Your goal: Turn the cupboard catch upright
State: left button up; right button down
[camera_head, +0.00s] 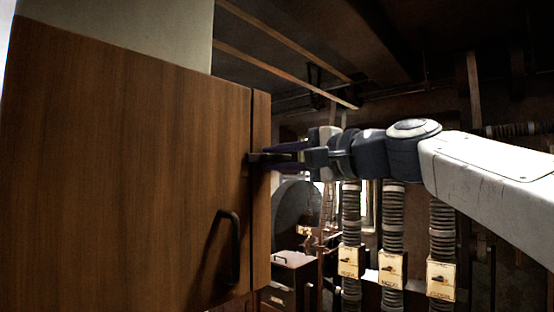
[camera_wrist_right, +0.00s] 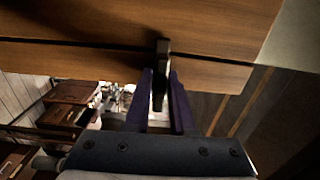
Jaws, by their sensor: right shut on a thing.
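The wooden cupboard door (camera_head: 120,160) fills the left of the head view and has a black bar handle (camera_head: 228,245) low near its right edge. The catch (camera_head: 256,157) is a small dark bar lying about level across the seam between door and side strip. It also shows in the right wrist view (camera_wrist_right: 163,47), crossing the seam. My right gripper (camera_head: 277,156) comes from the right and is shut on the catch. In the wrist view its purple fingers (camera_wrist_right: 161,85) stand on either side of the catch. The fingertips partly hide the catch. My left gripper is not in view.
The narrow side strip (camera_head: 261,230) of the cupboard stands right of the seam. Behind my right arm are ribbed conduits (camera_head: 392,210) with switch boxes (camera_head: 391,267) and a large dark wheel (camera_head: 296,207). Beams run overhead. The space in front of the door looks clear.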

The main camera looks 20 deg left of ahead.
jog(key=n+b, duration=0.2)
jog(key=n, duration=0.1)
jog(key=shift+f, duration=0.2)
jog(key=n+b, duration=0.2)
jog(key=n, duration=0.2)
jog(key=shift+n, duration=0.4)
jog(key=n+b, duration=0.1)
jog(key=n, duration=0.3)
jog(key=shift+n, duration=0.3)
jog(key=n+b, duration=0.1)
jog(key=n, duration=0.4)
jog(key=shift+n, duration=0.3)
jog(key=c, duration=0.8)
grip_release()
jog(key=shift+r, duration=0.15)
jog(key=shift+c, duration=0.2)
